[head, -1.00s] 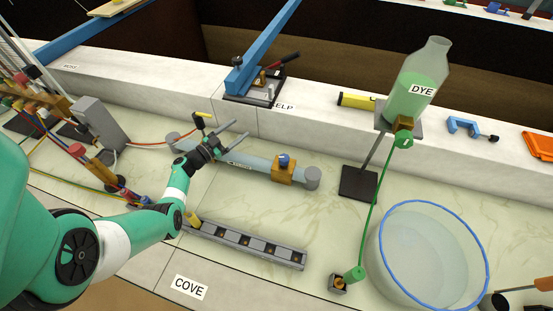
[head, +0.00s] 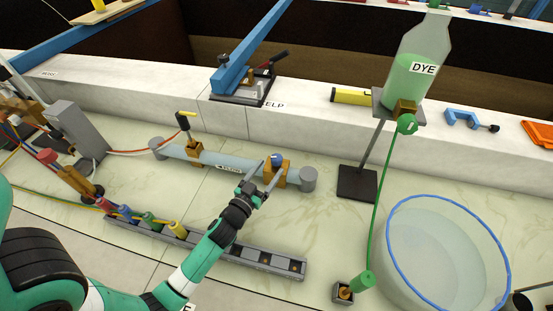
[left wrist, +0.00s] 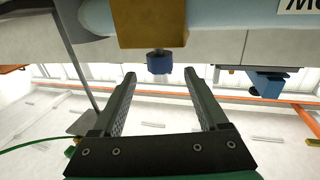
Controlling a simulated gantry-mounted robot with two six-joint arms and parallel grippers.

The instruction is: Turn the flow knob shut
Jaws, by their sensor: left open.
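The blue knob (head: 278,158) sits on top of a brass block (head: 276,176) near the right end of a pale blue pipe (head: 219,163). My left gripper (head: 271,169) is open at this block. In the head view its fingers overlap the block, partly hiding it. In the left wrist view, the knob (left wrist: 159,62) appears under the brass block (left wrist: 152,24), just beyond the fingertips (left wrist: 159,78) and centred in the gap. I see no contact with it. My right gripper is not in view.
A lever valve (head: 184,124) stands on the pipe's left part. A grey rail (head: 246,254) with several coloured plugs lies in front. The dye bottle stand (head: 357,184), green hose (head: 376,200) and large clear tub (head: 446,255) are to the right.

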